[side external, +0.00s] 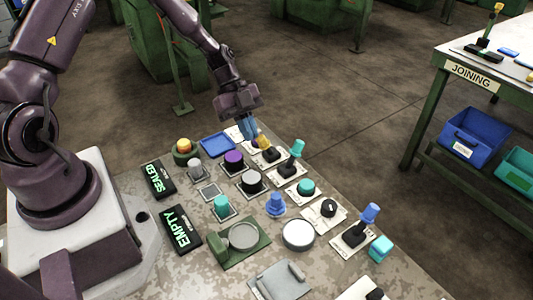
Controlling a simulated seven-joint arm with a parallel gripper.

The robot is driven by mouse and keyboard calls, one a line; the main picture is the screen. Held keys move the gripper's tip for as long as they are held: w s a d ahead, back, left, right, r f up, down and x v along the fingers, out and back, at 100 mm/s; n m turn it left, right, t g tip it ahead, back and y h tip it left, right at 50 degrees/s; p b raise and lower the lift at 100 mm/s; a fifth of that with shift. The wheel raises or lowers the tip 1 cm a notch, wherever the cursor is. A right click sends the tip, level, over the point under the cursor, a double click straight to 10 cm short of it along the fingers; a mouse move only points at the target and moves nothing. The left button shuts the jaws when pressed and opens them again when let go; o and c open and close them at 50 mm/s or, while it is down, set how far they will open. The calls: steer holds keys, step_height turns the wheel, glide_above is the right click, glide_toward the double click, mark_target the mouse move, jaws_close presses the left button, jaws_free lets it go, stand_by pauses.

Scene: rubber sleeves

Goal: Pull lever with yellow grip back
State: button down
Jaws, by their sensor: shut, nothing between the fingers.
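The lever with the yellow grip (262,140) stands on a small black base (271,155) at the far edge of the panel, its handle tilted toward the upper left. My gripper (249,133) is shut and empty, with its blue fingers pointing down right beside the yellow grip, on its left. The fingers partly overlap the grip in this view, and I cannot tell whether they touch it. A second lever with a teal grip (297,147) stands just to the right, and a lever with a blue grip (370,213) stands farther right and nearer.
Lit signs (181,228) lie at the left. A joining table (473,75) stands apart at the right.

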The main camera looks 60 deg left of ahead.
steer(key=shift+r, duration=2.7)
steer(key=s+d+r+n+t+y, duration=0.1)
steer(key=s+r+n+y, duration=0.3)
steer(key=s+r+n, duration=0.5)
steer(key=s+d+r+n+t+y, duration=0.2)
steer(key=s+r+n+t+y, duration=0.2)
steer(key=s+r+n, duration=0.5)
step_height(320, 180, up, 3)
steer(key=shift+d+f+t, duration=0.2)
steer(key=shift+d+t, duration=0.05)
steer(key=shift+t, duration=0.05)
steer(key=c, duration=1.8)
jaws_free()
steer(key=shift+c, duration=0.2)
